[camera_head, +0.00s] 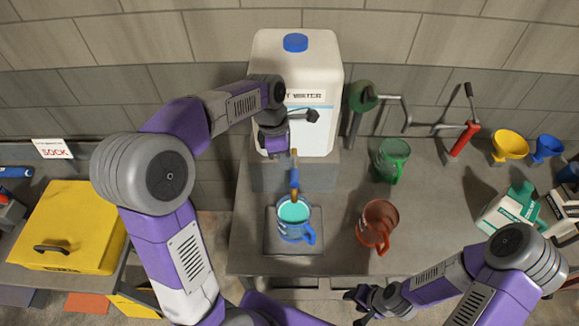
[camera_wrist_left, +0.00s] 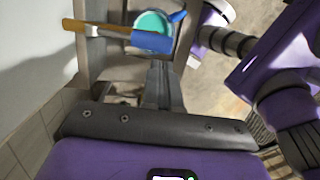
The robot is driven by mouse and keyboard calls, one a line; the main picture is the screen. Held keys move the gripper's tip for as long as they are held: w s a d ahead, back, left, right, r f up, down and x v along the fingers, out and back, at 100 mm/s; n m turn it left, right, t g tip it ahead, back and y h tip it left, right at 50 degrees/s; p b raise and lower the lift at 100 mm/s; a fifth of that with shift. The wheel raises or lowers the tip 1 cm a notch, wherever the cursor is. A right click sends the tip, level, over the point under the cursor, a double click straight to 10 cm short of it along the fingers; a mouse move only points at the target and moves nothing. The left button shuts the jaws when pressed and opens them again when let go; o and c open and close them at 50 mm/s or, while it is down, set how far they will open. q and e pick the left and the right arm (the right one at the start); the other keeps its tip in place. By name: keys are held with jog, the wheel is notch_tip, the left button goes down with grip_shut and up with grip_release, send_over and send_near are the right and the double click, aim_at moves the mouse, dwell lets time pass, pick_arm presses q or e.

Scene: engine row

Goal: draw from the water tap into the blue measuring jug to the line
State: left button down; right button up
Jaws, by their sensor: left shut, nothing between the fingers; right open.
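The blue measuring jug (camera_head: 283,231) stands on a grey tray (camera_head: 310,249) under the tap, with teal liquid inside; I cannot make out its line. The tap (camera_head: 294,177), brass-coloured with a blue part, projects from below the white water container (camera_head: 265,65). I cannot tell whether water runs. The left wrist view shows the tap (camera_wrist_left: 150,40) in front of the jug (camera_wrist_left: 168,16). My left gripper (camera_wrist_left: 165,68) is shut and empty, close to the tap; in the head view it is beside the container's front. My right gripper (camera_head: 362,306) is open and empty at the bench's front.
A red jug (camera_head: 377,222) and a green jug (camera_head: 393,158) stand right of the tray. A hand-cranked tool (camera_head: 362,96), funnels (camera_head: 510,145) and bottles (camera_head: 512,208) stand further right. A yellow box (camera_head: 70,215) is at left. Bare bench lies around the red jug.

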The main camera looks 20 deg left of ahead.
pick_arm(q)
jog(key=v, duration=0.6)
jog(key=shift+r, duration=0.2)
pick_arm(e)
jog(key=shift+r, duration=0.1)
dwell(1.2)
